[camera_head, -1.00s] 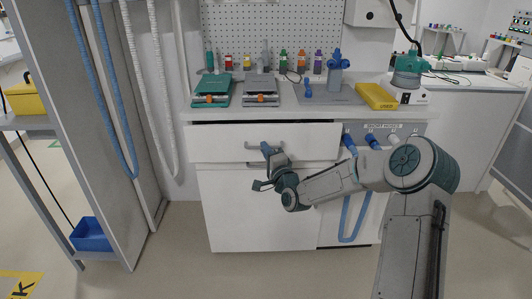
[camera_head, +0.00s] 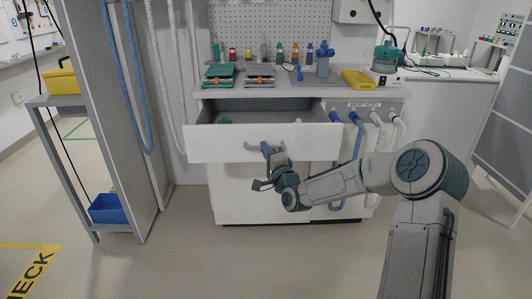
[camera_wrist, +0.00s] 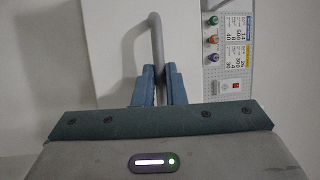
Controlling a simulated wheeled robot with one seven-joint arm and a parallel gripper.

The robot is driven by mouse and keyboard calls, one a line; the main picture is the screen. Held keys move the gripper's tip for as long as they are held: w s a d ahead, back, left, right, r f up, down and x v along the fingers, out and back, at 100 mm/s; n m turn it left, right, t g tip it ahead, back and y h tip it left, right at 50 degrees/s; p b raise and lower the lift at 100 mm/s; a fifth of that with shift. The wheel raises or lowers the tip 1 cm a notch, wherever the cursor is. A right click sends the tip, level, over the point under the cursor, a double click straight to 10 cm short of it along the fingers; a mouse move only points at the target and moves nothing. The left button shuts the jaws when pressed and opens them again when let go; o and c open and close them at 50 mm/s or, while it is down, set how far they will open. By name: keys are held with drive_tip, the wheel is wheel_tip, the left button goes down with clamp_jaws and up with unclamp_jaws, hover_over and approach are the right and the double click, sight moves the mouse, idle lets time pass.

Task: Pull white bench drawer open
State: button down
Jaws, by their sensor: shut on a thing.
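The white bench drawer (camera_head: 215,146) is pulled out from the bench, and its grey inside shows from above in the head view. A small green thing (camera_head: 226,121) lies at its left inside. The drawer's grey bar handle (camera_head: 252,147) is on the middle of its front. My gripper (camera_head: 267,150) is at the handle, shut on it. In the wrist view, the two blue fingers of my gripper (camera_wrist: 158,85) stand on either side of the handle bar (camera_wrist: 157,40), and the white drawer front (camera_wrist: 115,50) is behind.
The white bench (camera_head: 225,195) carries scales, small bottles and a yellow case (camera_head: 358,80) on top. Hoses hang from ports at right. A grey partition (camera_head: 120,150) stands at left, with a blue bin (camera_head: 107,209) beyond it. The floor before the bench is clear.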

drive_tip(key=c, duration=1.5)
unclamp_jaws()
drive_tip(key=shift+s, duration=0.1)
drive_tip(key=p+v, duration=0.2)
drive_tip(key=v, duration=1.1)
drive_tip(key=shift+s+d, duration=0.15)
drive_tip(key=shift+s, duration=0.1)
drive_tip(key=shift+f, duration=0.1)
